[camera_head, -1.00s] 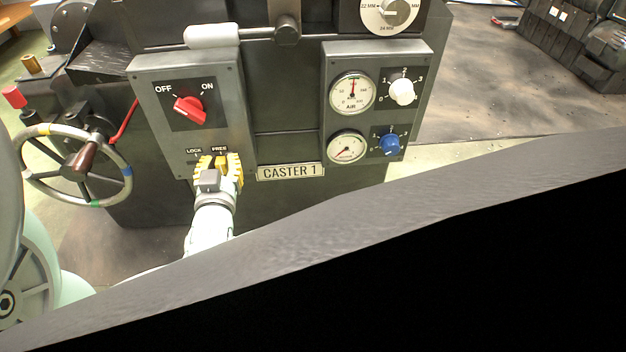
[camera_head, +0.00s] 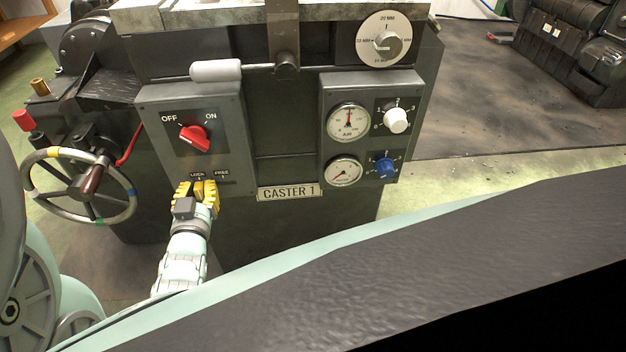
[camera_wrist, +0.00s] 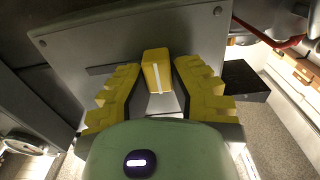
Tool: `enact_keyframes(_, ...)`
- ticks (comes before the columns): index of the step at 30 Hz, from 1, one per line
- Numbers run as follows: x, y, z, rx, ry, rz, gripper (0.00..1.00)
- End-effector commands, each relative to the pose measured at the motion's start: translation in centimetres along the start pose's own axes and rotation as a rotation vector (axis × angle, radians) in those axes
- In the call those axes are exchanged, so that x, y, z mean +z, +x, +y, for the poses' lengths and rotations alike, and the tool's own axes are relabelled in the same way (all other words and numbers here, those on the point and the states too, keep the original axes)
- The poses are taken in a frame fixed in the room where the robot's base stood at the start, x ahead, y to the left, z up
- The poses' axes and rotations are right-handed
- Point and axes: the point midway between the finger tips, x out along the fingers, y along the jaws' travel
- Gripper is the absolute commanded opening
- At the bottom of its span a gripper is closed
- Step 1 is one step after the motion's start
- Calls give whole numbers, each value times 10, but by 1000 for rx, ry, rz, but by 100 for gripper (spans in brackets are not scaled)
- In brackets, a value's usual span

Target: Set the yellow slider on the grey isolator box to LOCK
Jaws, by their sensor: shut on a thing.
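The grey isolator box (camera_head: 226,135) is on the machine front at left, with a red OFF/ON knob (camera_head: 194,138) above the LOCK and FREE labels. The yellow slider (camera_head: 205,189) is low on the box, about under the LOCK label. My gripper (camera_head: 199,191) is around it there and partly hides it and its slot. In the wrist view the slider (camera_wrist: 157,71) is a yellow block with a white line, between my two yellow-padded fingers (camera_wrist: 158,82). My gripper is shut on it. I cannot tell whether the slider is at the end of its slot.
A spoked handwheel (camera_head: 78,186) is left of the box. A grey panel with gauges (camera_head: 348,122), a white knob (camera_head: 397,120) and a blue knob (camera_head: 383,167) is at right. A white-handled lever (camera_head: 216,70) is above the box.

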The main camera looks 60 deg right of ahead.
Motion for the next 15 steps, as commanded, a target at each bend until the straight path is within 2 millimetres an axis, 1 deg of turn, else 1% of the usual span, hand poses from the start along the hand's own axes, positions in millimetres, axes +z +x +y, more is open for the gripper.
enact_keyframes(1, 5, -1, -2, -7, -1, -13, 0)
enact_keyframes(6, 5, -1, -2, -7, -1, -15, 0)
enact_keyframes(7, 6, -1, -2, -7, -1, -15, 23)
enact_keyframes(15, 3, -1, -2, -5, 0, -8, 51)
